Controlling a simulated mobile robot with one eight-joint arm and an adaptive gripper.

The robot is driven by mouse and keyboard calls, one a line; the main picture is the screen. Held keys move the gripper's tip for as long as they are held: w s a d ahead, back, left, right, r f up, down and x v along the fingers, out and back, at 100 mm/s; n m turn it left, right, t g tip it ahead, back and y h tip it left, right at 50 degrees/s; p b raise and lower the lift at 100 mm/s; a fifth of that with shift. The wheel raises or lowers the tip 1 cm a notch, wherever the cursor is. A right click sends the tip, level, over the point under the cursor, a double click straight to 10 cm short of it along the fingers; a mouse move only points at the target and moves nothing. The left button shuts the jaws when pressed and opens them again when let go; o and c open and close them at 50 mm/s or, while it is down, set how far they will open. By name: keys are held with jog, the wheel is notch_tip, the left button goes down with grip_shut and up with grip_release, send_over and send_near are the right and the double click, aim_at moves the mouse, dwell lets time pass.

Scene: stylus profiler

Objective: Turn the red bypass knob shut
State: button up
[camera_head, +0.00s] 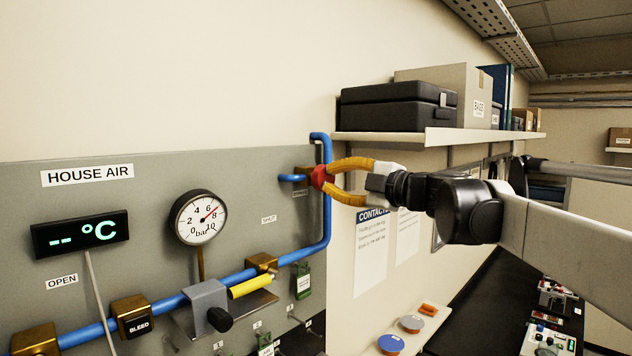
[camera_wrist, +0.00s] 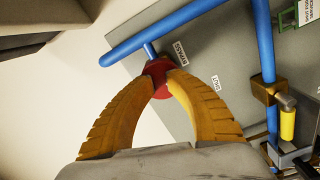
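The red bypass knob (camera_head: 317,177) sits on a brass valve body (camera_head: 301,181) near the right edge of the grey panel, in the small blue branch pipe. My gripper (camera_head: 328,178) reaches it from the right, and its two yellow fingers close in on the knob. In the wrist view the red knob (camera_wrist: 158,72) shows between the fingertips (camera_wrist: 163,80), which appear to touch it on both sides. The fingertips cover part of the knob. A small label below it is too small to read in the head view. A "SHUT" label (camera_head: 269,219) is on the panel to the lower left.
The HOUSE AIR panel (camera_head: 130,215) carries a pressure gauge (camera_head: 198,217), a °C display (camera_head: 80,234), a yellow handle (camera_head: 252,287) and the main blue pipe (camera_head: 180,301). A shelf (camera_head: 385,139) with black cases is above my gripper. A dark bench (camera_head: 470,300) is at lower right.

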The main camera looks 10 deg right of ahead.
jog(key=m, duration=0.9)
jog(key=shift+f, duration=0.1)
jog(key=m, duration=0.9)
jog(key=shift+m, duration=0.3)
